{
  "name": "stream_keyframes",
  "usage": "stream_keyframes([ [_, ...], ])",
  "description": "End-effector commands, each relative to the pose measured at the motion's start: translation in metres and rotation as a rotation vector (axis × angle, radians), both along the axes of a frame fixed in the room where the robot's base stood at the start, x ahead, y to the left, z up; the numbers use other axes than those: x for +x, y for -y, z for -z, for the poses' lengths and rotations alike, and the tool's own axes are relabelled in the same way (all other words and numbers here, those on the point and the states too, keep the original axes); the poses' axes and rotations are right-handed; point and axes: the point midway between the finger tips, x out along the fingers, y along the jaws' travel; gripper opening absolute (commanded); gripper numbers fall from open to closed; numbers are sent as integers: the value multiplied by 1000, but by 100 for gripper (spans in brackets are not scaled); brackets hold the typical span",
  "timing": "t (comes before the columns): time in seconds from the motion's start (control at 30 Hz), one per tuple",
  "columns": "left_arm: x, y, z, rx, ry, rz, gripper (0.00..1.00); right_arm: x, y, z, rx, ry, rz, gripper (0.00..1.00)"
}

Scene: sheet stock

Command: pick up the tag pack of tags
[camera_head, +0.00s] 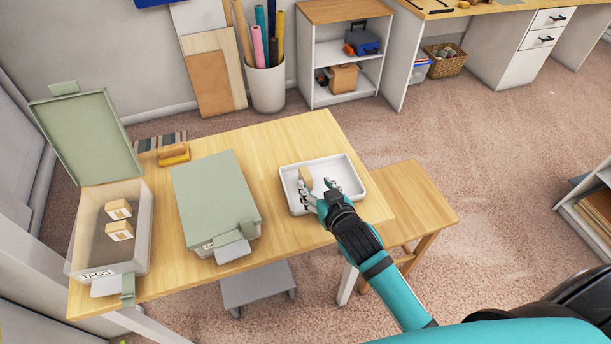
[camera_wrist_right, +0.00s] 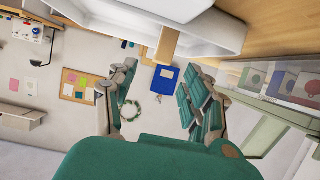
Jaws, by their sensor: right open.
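An open, clear-sided box labelled TAGS (camera_head: 144,230) stands at the left of the table with its green lid up. Two small tan packs of tags, one farther back (camera_head: 118,209) and one nearer (camera_head: 119,231), lie inside it. Another tan block (camera_head: 306,177) is in the white tray (camera_head: 348,161); it also shows in the right wrist view (camera_wrist_right: 166,46), ahead of the fingers. I cannot tell whether it is a tag pack. My right gripper (camera_head: 319,188) is open at the tray, close to this block, with nothing seen between its fingers (camera_wrist_right: 162,80). My left gripper is out of view.
A closed box with a green lid (camera_head: 212,193) stands between the TAGS box and the tray. A yellow-and-brown block (camera_head: 174,153) lies behind it. A lower wooden surface (camera_head: 418,205) adjoins the table at right. A grey step stool (camera_head: 258,284) stands in front.

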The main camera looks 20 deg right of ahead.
Motion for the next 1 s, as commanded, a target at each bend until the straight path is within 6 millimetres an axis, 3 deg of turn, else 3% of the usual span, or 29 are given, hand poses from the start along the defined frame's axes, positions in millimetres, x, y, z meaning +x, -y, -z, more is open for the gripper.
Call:
stream_keyframes([
  [0.17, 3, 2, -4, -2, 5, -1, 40, 10, -1, 3, 0, 0, 0, 50],
  [0.5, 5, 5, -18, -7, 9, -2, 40, 49, -6, 17, 0, 0, 0, 50],
  [0.8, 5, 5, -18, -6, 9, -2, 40, 54, -6, 21, 0, 0, -1, 50],
  [1.0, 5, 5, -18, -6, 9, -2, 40, 54, -6, 21, 0, 0, -1, 26],
])
